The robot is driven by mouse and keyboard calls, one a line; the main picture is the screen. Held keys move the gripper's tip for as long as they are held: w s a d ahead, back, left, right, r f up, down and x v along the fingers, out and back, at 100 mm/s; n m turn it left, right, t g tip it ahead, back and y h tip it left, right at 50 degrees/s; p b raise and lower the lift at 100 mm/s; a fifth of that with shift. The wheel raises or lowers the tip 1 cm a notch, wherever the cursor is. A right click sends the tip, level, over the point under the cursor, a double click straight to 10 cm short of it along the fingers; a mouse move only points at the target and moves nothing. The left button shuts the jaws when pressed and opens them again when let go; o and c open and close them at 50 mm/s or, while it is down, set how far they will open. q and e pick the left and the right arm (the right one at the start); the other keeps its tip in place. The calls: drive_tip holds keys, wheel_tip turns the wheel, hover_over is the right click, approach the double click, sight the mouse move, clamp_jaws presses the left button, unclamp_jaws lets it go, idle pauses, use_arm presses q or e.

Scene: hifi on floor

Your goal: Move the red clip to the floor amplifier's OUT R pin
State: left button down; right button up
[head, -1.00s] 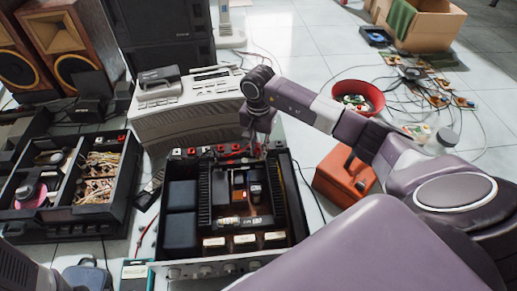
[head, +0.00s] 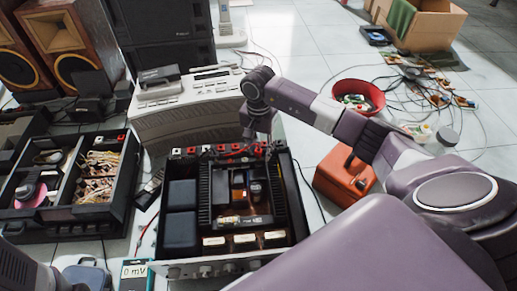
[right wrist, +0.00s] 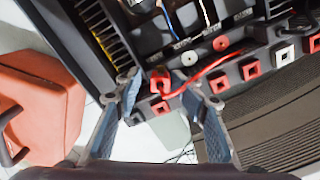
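The red clip (right wrist: 158,80) shows in the right wrist view by the amplifier's terminal row, with a red lead running off to the right. My right gripper (right wrist: 165,90) is open, its two fingers apart on either side of the clip, with a gap visible to each. In the head view the right gripper (head: 258,134) points down over the back edge of the floor amplifier (head: 162,237). Red and white sockets (right wrist: 248,71) line that edge. I cannot read which pin is OUT R. My left gripper is not in view; only part of my left arm shows at the lower left.
A meter (head: 135,272) reading 0 mV lies at the amplifier's front left. A black parts tray (head: 122,190) is to the left, a beige device (head: 185,125) behind. An orange-red box (head: 335,183) and a red bowl (head: 372,92) are to the right. Open floor lies farther back.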

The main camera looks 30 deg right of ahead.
wheel_tip(320, 180, up, 12)
idle(0.5)
idle(0.3)
